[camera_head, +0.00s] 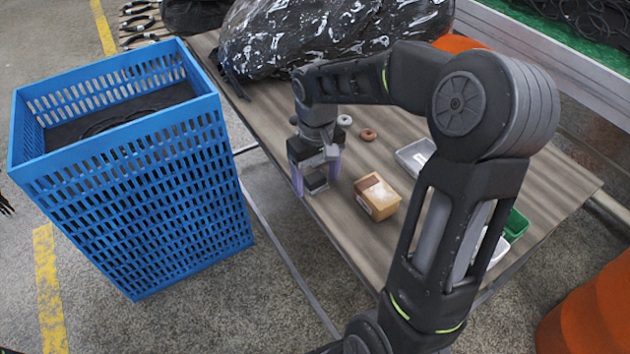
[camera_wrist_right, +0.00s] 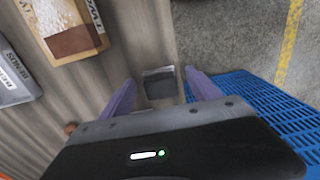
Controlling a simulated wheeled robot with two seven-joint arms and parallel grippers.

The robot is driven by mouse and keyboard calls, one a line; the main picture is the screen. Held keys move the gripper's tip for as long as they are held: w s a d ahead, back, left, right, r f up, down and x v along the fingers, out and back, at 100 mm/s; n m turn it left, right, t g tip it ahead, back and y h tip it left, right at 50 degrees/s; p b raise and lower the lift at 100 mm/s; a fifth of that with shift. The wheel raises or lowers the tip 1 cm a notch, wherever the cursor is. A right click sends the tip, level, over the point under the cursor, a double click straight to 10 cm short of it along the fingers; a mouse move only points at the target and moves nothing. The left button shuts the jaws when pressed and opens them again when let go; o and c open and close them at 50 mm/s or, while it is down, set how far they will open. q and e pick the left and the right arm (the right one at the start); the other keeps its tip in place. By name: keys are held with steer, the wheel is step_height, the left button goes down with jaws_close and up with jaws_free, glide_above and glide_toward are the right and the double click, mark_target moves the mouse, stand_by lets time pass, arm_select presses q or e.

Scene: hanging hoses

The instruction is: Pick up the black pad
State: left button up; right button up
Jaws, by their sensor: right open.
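The black pad (camera_wrist_right: 160,84) is a small dark block near the table's edge. In the head view the pad (camera_head: 316,183) shows between the two purple fingers of my right gripper (camera_head: 317,177). In the wrist view the right gripper (camera_wrist_right: 160,80) is open, with one finger on each side of the pad. Gaps show between the pad and both fingers, so it is not gripped. I cannot tell how high the fingertips are above the table. My left gripper is not in view.
A blue crate (camera_head: 140,190) stands left of the table (camera_head: 345,225). An open cardboard box (camera_head: 377,197) is right of the pad.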

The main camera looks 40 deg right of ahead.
steer(key=shift+c, duration=0.5)
steer(key=c, duration=1.3)
